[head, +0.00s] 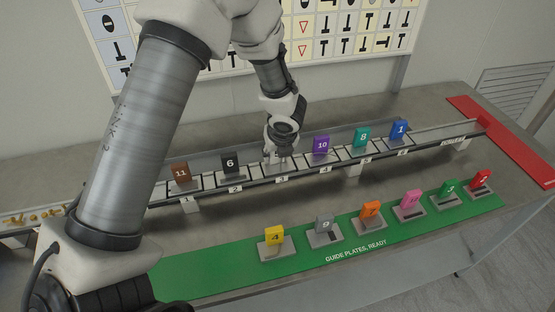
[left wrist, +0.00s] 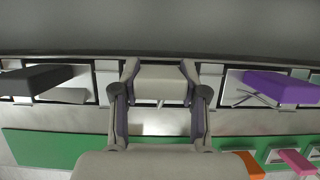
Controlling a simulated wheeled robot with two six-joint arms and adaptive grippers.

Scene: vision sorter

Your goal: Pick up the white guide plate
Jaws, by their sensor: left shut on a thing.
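My left gripper (head: 279,158) reaches down onto the rail at slot 3, between the black plate 6 and the purple plate 10. In the left wrist view, a white guide plate (left wrist: 160,78) sits between the two fingers, and the gripper (left wrist: 160,98) is shut on it. In the head view the gripper hides most of the white plate. The plate is at rail height, and I cannot tell whether it still touches the slot. My right gripper is not in view.
On the rail stand brown 11 (head: 181,172), black 6 (head: 231,163), purple 10 (head: 321,145), teal 8 (head: 362,137) and blue 1 (head: 400,130). A green mat (head: 210,272) in front holds several coloured plates on grey bases. A red strip (head: 510,145) lies at the right.

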